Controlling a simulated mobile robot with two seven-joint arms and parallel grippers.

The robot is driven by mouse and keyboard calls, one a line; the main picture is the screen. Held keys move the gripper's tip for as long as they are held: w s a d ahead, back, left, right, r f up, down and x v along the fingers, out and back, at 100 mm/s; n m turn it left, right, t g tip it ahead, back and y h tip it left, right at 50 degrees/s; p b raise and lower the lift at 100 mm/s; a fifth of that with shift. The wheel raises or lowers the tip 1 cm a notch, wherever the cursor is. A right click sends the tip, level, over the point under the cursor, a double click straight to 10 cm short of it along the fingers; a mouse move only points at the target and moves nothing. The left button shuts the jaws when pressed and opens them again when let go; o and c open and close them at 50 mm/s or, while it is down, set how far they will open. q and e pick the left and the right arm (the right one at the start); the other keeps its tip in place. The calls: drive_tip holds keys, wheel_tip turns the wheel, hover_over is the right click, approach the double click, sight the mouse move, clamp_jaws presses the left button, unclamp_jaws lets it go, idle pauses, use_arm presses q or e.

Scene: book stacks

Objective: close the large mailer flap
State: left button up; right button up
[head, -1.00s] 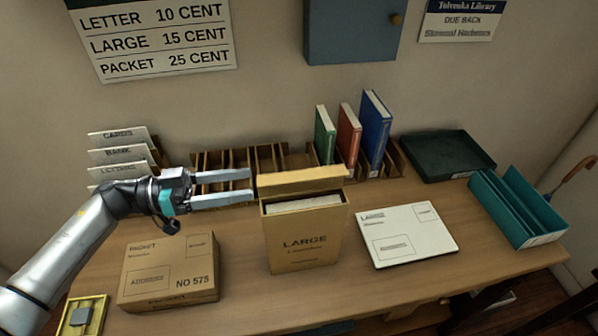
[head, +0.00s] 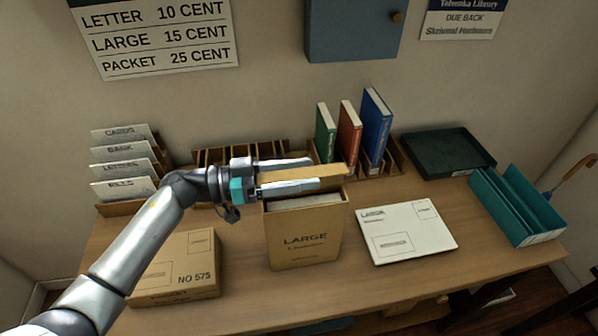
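The large mailer (head: 305,240) is a tan box marked LARGE, upright at the middle of the desk. Its flap (head: 333,174) is open, raised along the back of the mouth, and the pale contents (head: 308,201) show inside. My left gripper (head: 316,174) reaches in from the left at the flap. Its two fingers are apart, one on the far side and one on the near side, with the flap seemingly between them. The near finger hides the flap's left part; I cannot tell whether either finger touches it. My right gripper is out of view.
A packet box (head: 190,270) lies front left, partly behind my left arm. A flat white LARGE envelope (head: 405,232) lies right of the mailer. Books (head: 348,134) and a wooden rack (head: 215,156) stand behind. A teal holder (head: 520,212) and dark tray (head: 445,153) are at right.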

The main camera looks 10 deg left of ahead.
use_arm(q)
clamp_jaws()
idle(0.3)
drive_tip(key=shift+s, duration=0.1)
drive_tip(key=shift+s+d+m+p, duration=0.1)
drive_tip(key=shift+s+m+p, duration=0.2)
drive_tip(key=shift+m+p, duration=0.4)
drive_tip(key=shift+s+d+f+m, duration=0.15)
drive_tip(key=shift+s+m, duration=0.15)
drive_tip(key=shift+m, duration=0.5)
drive_tip(key=shift+s+d+f+m, duration=0.1)
drive_tip(key=shift+s+f+m, duration=0.25)
drive_tip(key=shift+m, duration=0.65)
drive_tip(key=shift+s+d+f+m, duration=0.1)
drive_tip(key=shift+s+f+m, duration=0.2)
drive_tip(key=shift+m, duration=0.7)
drive_tip(key=shift+r, duration=0.1)
drive_tip(key=shift+o, duration=0.4)
unclamp_jaws()
